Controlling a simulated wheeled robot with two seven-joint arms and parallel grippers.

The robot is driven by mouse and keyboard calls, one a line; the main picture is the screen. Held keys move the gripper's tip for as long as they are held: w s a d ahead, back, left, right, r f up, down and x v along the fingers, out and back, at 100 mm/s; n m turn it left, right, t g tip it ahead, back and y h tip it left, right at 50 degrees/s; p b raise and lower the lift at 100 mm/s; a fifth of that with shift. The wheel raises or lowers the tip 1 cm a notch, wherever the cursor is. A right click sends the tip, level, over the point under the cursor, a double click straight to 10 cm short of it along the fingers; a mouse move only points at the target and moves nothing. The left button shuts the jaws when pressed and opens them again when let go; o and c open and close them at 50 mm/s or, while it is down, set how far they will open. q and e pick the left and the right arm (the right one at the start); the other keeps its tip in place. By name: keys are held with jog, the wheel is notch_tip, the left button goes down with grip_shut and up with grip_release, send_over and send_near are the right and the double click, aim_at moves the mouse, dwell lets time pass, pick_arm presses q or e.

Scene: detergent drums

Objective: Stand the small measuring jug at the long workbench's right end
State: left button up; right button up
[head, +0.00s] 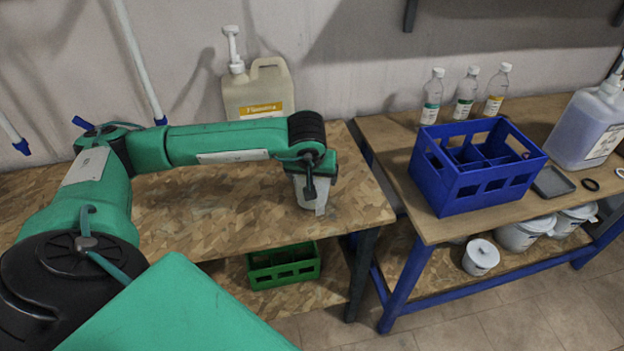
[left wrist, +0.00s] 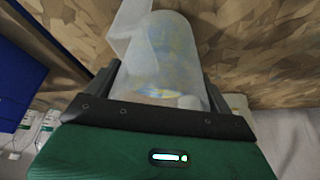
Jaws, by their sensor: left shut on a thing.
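The small measuring jug (head: 309,194) is pale and translucent. It is between the fingers of my left gripper (head: 313,176), over the right end of the long chipboard workbench (head: 235,210). In the left wrist view the clear jug (left wrist: 162,50) fills the space between the two dark fingers of my left gripper (left wrist: 160,82), which is shut on it. The wood-chip top lies behind it. I cannot tell whether the jug's base touches the bench. My right gripper is not in view.
A pump canister (head: 259,92) stands at the back of the long bench. A green crate (head: 283,266) is on its lower shelf. Across a narrow gap, the second bench (head: 398,158) holds a blue crate (head: 475,165), several bottles and a large container (head: 590,125).

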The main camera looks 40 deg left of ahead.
pick_arm(q)
jog(key=shift+f, duration=0.75)
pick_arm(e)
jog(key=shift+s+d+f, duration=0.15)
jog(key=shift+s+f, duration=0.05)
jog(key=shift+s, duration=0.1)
